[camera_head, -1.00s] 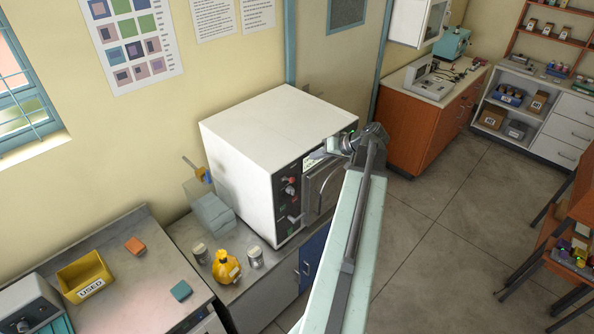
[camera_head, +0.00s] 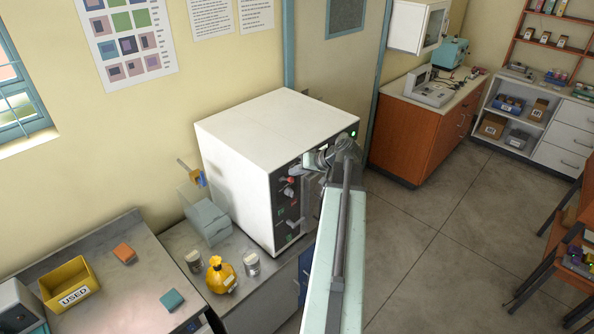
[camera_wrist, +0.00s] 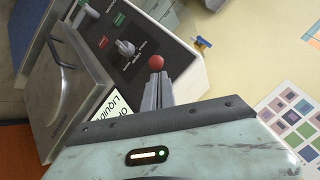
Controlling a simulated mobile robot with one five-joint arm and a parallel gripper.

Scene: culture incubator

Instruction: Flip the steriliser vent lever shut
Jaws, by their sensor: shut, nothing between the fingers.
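The steriliser (camera_head: 268,130) is a white box with a dark front control panel, standing on the counter in the head view. A red ball (camera_wrist: 156,62), which looks like the end of the vent lever, shows at the panel in the wrist view; its stem is hidden. My gripper (camera_wrist: 158,85) is shut and empty, its fingertips just below the ball in the picture; I cannot tell if they touch. In the head view my gripper (camera_head: 308,160) is in front of the panel's upper part. A grey knob (camera_wrist: 125,47) is beside the ball.
The steriliser door (camera_wrist: 65,90) with its curved handle is beside the panel. A yellow USED bin (camera_head: 69,283) is at lower left.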

